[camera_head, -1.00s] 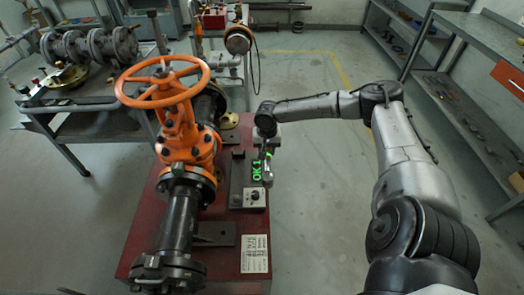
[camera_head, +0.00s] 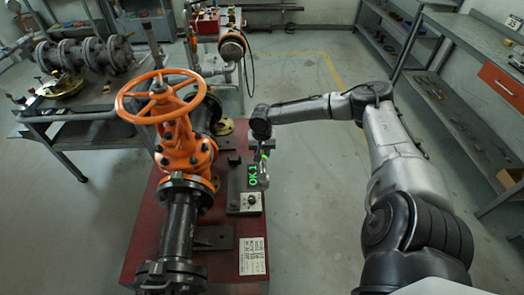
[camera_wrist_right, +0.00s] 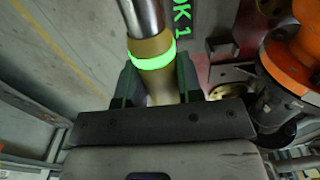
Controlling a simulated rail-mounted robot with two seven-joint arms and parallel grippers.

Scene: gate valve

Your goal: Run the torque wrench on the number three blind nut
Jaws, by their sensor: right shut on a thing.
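The torque wrench (camera_wrist_right: 150,45) has a steel shaft, a brass-coloured collar and a glowing green ring. My right gripper (camera_wrist_right: 155,88) is shut around its collar in the right wrist view. In the head view the right gripper (camera_head: 263,150) is beside a dark box with a green "OK 1" display (camera_head: 253,175), and the wrench (camera_head: 264,172) shows as a slim upright shape there. A dark flange (camera_head: 170,274) closes the near end of the valve's pipe. Its nuts are too small to tell apart, so I cannot pick out number three. My left gripper is out of view.
The orange gate valve (camera_head: 183,150) with its handwheel (camera_head: 160,96) stands on a red bench (camera_head: 140,225). A control box with a knob (camera_head: 250,202) and a label plate (camera_head: 253,256) lie right of the pipe. Open floor (camera_head: 310,220) lies right of the bench.

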